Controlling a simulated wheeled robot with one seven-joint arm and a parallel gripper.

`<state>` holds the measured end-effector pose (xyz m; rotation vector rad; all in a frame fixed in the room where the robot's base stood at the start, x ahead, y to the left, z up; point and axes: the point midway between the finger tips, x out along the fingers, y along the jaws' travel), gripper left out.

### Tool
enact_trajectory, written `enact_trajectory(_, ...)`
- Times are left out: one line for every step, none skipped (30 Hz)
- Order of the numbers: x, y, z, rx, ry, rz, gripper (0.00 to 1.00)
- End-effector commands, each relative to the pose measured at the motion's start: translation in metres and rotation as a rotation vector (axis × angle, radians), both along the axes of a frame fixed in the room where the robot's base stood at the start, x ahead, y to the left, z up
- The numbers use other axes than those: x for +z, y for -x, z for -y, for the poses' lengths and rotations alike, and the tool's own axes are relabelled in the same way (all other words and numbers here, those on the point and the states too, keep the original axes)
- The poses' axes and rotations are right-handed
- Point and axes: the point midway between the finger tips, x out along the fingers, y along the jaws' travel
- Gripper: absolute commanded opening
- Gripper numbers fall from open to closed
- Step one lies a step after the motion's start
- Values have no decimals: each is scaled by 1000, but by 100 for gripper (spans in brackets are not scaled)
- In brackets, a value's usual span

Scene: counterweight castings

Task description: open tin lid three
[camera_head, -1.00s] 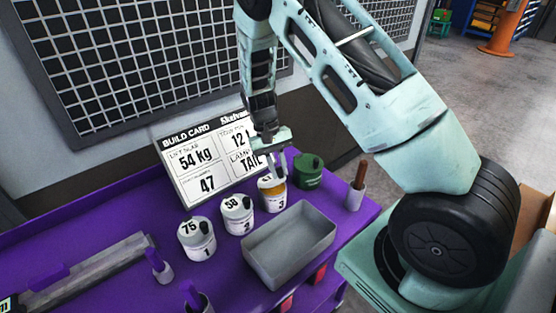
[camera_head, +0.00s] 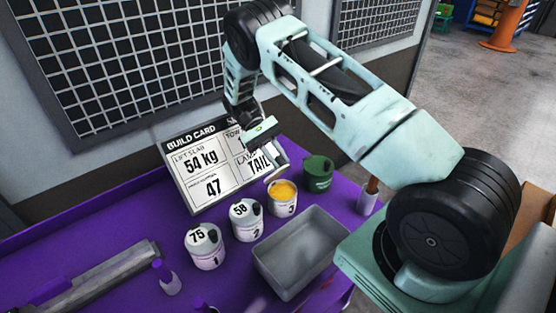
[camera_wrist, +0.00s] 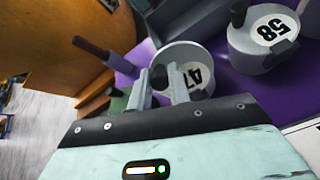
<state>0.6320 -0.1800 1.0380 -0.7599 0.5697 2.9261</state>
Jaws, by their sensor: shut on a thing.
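Tin 3 (camera_head: 283,203) stands on the purple bench in the head view. Its top is uncovered and shows a yellow-orange fill. My gripper (camera_head: 277,166) is above and slightly left of it. In the wrist view my gripper (camera_wrist: 160,88) is shut on the dark knob of a pale round lid (camera_wrist: 191,55) marked 47. The lid is off the tin and held above it; in the head view it is mostly hard to make out at the fingers. Tin 1 (camera_head: 206,256), with lid 75, and tin 2 (camera_head: 246,228), with lid 58, are covered.
A grey open tray (camera_head: 300,270) lies in front of the tins and looks empty. A green container (camera_head: 318,177) stands behind right of tin 3. A cup (camera_head: 367,203) stands at the right. The build card (camera_head: 205,190) leans behind, close to my gripper.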

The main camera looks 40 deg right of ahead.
Motion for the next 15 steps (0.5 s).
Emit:
enact_trajectory(-1, -1, 1, 0, 1, -3, 0)
enact_trajectory(0, -1, 1, 1, 2, -7, 0)
enact_trajectory(0, -1, 1, 1, 2, -9, 0)
enact_trajectory(0, -1, 1, 1, 2, -11, 0)
enact_trajectory(0, -1, 1, 1, 2, -11, 0)
enact_trajectory(0, -1, 1, 1, 2, -12, 0)
enact_trajectory(0, -1, 1, 1, 2, -13, 0)
enact_trajectory(0, -1, 1, 1, 2, -13, 0)
enact_trajectory(0, -1, 1, 1, 2, -13, 0)
enact_trajectory(0, -1, 1, 1, 2, -13, 0)
enact_trajectory(0, -1, 1, 1, 2, -12, 0)
enact_trajectory(0, -1, 1, 1, 2, -12, 0)
enact_trajectory(0, -1, 1, 1, 2, -12, 0)
enact_trajectory(0, -1, 1, 1, 2, -12, 0)
enact_trajectory(0, -1, 1, 1, 2, -11, 22)
